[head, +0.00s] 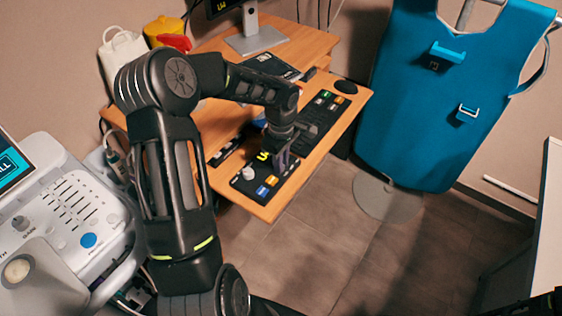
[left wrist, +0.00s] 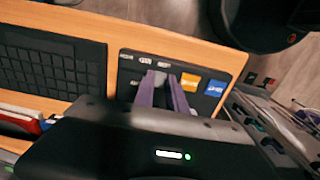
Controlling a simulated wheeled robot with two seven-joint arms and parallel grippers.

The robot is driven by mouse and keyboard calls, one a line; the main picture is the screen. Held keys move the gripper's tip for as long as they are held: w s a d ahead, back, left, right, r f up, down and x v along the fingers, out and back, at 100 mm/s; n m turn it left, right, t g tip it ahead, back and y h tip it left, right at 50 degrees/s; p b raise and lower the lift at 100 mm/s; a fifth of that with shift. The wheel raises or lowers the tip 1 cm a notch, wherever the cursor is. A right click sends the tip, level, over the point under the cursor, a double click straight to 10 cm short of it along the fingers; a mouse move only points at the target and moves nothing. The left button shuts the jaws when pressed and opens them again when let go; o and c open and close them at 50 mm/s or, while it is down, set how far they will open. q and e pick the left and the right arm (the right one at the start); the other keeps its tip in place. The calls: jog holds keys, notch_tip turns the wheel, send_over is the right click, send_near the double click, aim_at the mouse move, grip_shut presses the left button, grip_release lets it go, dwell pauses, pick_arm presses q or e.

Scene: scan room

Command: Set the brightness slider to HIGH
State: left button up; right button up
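The black control panel (head: 241,186) lies at the near end of the wooden desk, with a pale knob (head: 249,173), an orange button (head: 272,180) and a blue button (head: 262,190). My left gripper (head: 283,160) points down over this panel. In the left wrist view its two purple fingers (left wrist: 163,84) stand apart at the panel (left wrist: 130,62), left of the orange button (left wrist: 190,82) and blue button (left wrist: 214,87). Small white labels line the panel there. The brightness slider and its setting cannot be made out; the fingers cover that part. Contact cannot be told. My right gripper is not in view.
A keyboard (left wrist: 50,62) lies beside the panel. A monitor stand (head: 255,40) and a black round object (head: 346,87) are on the desk (head: 305,45). A blue apron (head: 430,110) hangs at the right. A white console (head: 75,215) stands at the left.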

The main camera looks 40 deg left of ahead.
aim_at(292, 157)
pick_arm(q)
grip_shut()
jog(key=shift+w, duration=0.15)
dwell(0.9)
jog(key=shift+w+f+b, duration=0.1)
jog(key=shift+w+b, duration=0.25)
jog(key=w+b, duration=0.1)
jog(key=w, duration=0.4)
jog(key=shift+w+a+b, duration=0.1)
jog(key=shift+b, duration=0.2)
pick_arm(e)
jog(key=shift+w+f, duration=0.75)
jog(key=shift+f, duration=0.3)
pick_arm(q)
jog(key=shift+o, duration=1.8)
grip_release()
